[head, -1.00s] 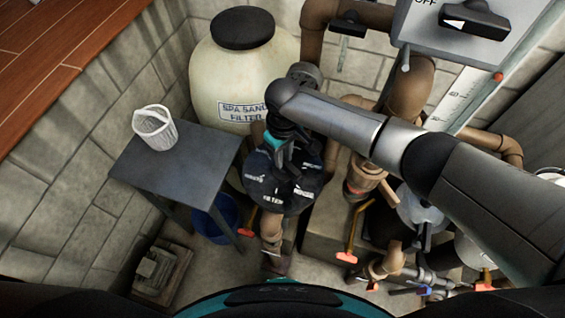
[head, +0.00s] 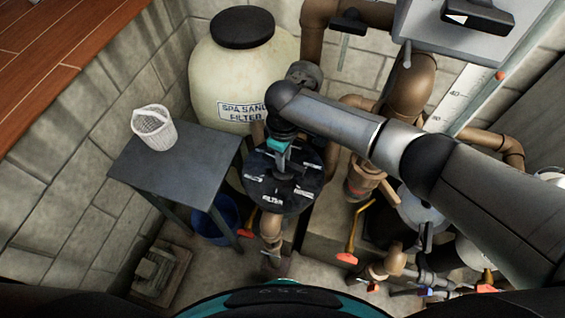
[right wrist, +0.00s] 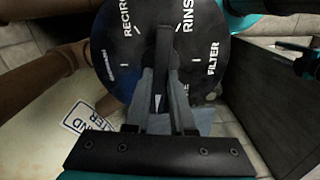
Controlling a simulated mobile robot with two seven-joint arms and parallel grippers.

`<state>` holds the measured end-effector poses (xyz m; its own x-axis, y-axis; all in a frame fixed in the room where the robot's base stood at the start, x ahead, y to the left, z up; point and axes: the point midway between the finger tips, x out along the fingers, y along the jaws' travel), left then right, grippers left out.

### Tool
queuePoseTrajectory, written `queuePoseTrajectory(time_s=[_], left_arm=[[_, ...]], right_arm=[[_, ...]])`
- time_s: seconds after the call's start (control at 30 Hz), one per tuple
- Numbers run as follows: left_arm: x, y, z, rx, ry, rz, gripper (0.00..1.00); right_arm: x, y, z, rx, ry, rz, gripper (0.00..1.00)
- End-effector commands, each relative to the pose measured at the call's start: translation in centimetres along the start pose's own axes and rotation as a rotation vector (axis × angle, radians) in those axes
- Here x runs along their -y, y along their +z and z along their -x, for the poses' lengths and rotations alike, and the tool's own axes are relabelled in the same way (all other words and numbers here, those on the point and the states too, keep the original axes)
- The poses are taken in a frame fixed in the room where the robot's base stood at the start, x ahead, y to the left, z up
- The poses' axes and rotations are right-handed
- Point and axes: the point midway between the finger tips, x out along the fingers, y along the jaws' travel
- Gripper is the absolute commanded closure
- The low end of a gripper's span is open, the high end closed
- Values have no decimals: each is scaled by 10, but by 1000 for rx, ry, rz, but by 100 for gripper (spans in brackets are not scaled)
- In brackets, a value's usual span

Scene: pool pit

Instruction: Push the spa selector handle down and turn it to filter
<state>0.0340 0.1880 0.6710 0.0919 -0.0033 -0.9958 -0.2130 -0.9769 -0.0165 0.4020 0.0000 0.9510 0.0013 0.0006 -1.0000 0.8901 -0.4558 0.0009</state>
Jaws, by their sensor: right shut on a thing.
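The spa selector is a round black dial (head: 262,190) with white position labels, below the cream spa sand filter tank. Its FILTER label is at the near edge in the head view. My right gripper (head: 284,168) reaches down over the dial from the right. In the right wrist view, the dark handle (right wrist: 163,50) stands between the fingers of the gripper (right wrist: 163,100), which is shut on it. RECIRC and RINSE labels lie either side of the handle's far end, and FILTER is to the right. I cannot tell how far the handle is pressed down. My left gripper is out of view.
A grey table (head: 175,178) with a white basket (head: 154,128) stands left of the dial, a blue bucket (head: 216,219) below it. Brown pipes (head: 410,85) and orange-handled valves (head: 350,240) crowd the right. A grey switch box (head: 475,40) hangs at upper right.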

Motion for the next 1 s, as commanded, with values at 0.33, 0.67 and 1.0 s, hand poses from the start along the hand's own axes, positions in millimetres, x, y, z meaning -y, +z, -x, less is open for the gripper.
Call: queuePoseTrajectory(time_s=[0.33, 0.67, 1.0], left_arm=[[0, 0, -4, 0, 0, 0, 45], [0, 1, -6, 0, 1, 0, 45], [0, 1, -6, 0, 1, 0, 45]], right_arm=[[1, 1, -2, 2, -2, 413, 100], [1, 1, -2, 3, -3, 683, 100], [1, 1, -2, 3, -3, 685, 62]])
